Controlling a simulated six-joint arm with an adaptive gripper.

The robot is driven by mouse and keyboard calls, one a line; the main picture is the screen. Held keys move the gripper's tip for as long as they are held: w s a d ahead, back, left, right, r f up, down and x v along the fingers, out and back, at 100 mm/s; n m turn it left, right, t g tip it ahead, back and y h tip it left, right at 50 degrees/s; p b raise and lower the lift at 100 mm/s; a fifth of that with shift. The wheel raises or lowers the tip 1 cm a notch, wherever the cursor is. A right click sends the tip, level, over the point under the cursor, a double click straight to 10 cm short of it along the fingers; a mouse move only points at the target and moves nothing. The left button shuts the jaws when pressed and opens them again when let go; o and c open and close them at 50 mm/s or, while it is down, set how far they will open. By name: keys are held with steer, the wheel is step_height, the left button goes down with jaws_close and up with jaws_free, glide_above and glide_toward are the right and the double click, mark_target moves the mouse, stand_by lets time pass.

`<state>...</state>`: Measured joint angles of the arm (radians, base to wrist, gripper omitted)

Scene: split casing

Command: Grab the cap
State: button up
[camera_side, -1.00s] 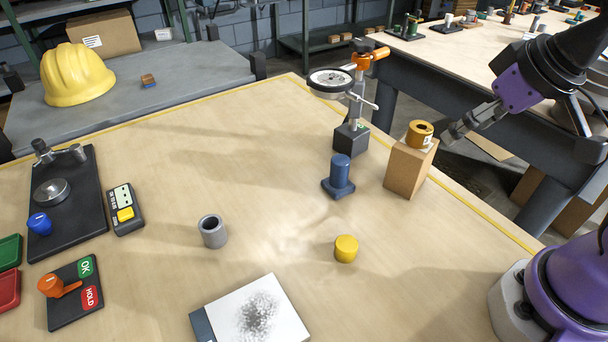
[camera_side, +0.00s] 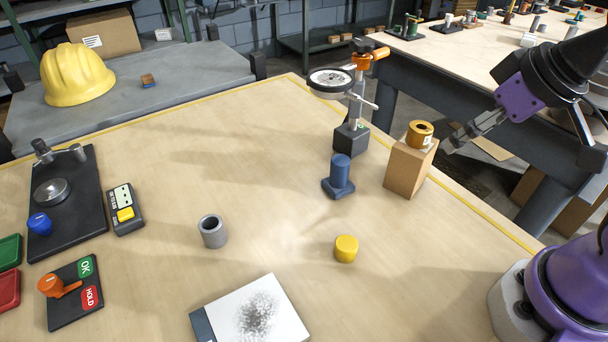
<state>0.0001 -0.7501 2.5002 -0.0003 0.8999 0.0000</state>
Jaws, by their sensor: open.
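A yellow cylindrical piece (camera_side: 346,248), which looks like the cap, stands on the light wooden table right of centre. A grey hollow sleeve (camera_side: 212,231) stands upright to its left. A blue post on a flat base (camera_side: 340,176) stands behind it. My gripper (camera_side: 452,141) is in the upper right, open and empty, in the air just right of the cardboard box. It is well apart from the yellow piece, up and to the right.
A cardboard box (camera_side: 410,168) bears an orange-gold ring (camera_side: 420,133) near the right edge. A dial gauge stand (camera_side: 350,138) is behind the blue post. A white plate (camera_side: 262,312) lies in front. A black fixture (camera_side: 70,203) and switch panel (camera_side: 75,292) are at left.

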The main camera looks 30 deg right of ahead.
steer(key=shift+c, duration=0.2)
steer(key=g, duration=0.6)
glide_above(347, 243)
step_height(347, 243, down, 10)
steer(key=shift+d+f, duration=0.15)
steer(key=shift+f, duration=0.05)
step_height(347, 243, down, 6)
steer(key=shift+r, duration=0.1)
steer(key=c, duration=0.8)
